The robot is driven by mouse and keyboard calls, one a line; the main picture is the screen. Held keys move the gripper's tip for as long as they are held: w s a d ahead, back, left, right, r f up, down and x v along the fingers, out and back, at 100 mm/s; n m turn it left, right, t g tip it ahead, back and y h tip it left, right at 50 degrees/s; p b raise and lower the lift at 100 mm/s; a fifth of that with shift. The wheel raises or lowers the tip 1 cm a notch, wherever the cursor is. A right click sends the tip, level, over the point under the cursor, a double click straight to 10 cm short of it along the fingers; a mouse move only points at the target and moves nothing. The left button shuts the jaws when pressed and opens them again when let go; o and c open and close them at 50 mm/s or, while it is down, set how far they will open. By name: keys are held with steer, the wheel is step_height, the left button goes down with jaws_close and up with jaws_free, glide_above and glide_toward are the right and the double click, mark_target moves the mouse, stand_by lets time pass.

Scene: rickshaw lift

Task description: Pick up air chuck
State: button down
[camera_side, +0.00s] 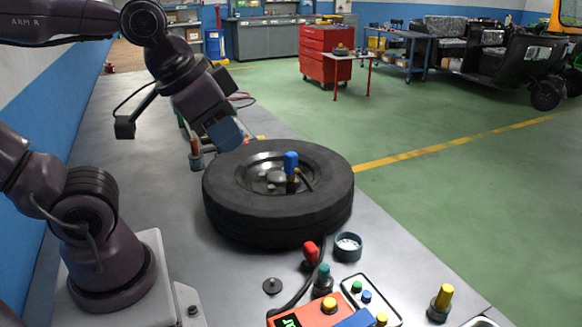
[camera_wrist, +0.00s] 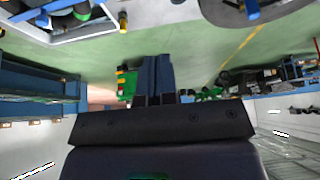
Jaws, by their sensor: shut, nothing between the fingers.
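My gripper (camera_side: 226,136) is in the air just above and behind the left rear edge of the black tyre (camera_side: 235,222) in the side view. In the wrist view its two blue fingers (camera_wrist: 157,73) lie together, with nothing between them. Several colour-capped tools are in the side view: a blue-capped one (camera_side: 291,162) upright at the wheel, a red-capped one (camera_side: 311,252), a green-capped one (camera_side: 323,278) and a yellow-capped one (camera_side: 441,297). I cannot tell for certain which is the air chuck. None is in my gripper.
An orange box with a display (camera_side: 300,319) stands at the front beside a white-edged tray (camera_side: 391,309). A small round cup (camera_side: 348,246) and a black disc (camera_side: 272,286) lie before the tyre. A red tool cabinet (camera_side: 322,52) stands far back.

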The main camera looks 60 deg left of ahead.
steer(key=c, duration=0.8)
jaws_free()
steer(key=shift+o, duration=0.2)
